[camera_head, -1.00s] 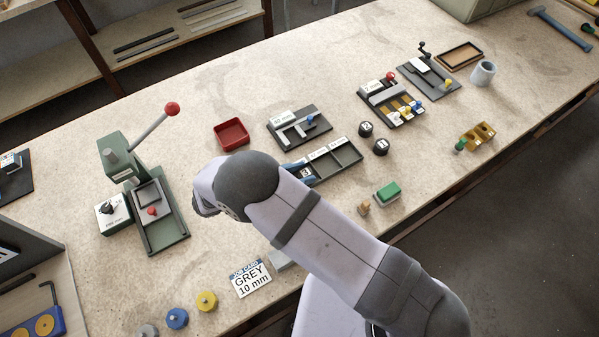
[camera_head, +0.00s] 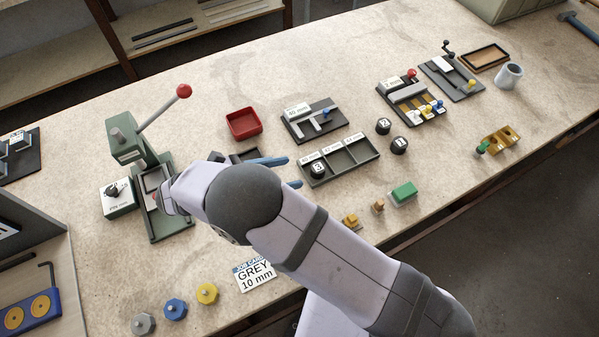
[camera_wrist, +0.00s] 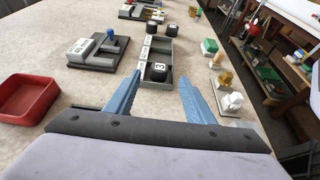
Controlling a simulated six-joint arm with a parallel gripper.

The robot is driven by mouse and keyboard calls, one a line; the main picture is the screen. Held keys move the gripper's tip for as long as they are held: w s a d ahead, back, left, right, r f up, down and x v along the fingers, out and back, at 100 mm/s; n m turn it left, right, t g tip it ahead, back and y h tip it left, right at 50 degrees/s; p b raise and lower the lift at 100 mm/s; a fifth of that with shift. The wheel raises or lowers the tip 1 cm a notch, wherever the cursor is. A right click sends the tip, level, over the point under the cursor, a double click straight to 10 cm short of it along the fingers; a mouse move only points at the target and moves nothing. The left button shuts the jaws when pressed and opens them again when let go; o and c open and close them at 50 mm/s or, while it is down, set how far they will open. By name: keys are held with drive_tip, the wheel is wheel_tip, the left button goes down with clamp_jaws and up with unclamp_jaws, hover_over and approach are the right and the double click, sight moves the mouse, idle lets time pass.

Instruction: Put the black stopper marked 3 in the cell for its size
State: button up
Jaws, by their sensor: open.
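The black stopper marked 3 (camera_head: 317,169) stands upright in the left cell of the grey three-cell tray (camera_head: 362,152). It also shows in the wrist view (camera_wrist: 157,72), in the tray's nearest cell. The cells carry white size labels whose numbers are too small to read surely. My gripper (camera_head: 294,172) is open and empty, its blue fingers pointing at the tray from the left. In the wrist view, the gripper (camera_wrist: 160,77) has its fingers spread, with the stopper beyond and between their tips, apart from them. The other two cells look empty.
Black stoppers marked 2 (camera_head: 383,126) and 1 (camera_head: 399,145) stand on the bench right of the tray. A grey fixture with a blue knob (camera_head: 315,121) is behind it, and a red bin (camera_head: 243,124) at back left. A green block (camera_head: 403,193) lies in front.

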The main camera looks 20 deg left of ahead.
drive_tip(key=shift+b+v, duration=0.45)
drive_tip(key=shift+v, duration=1.35)
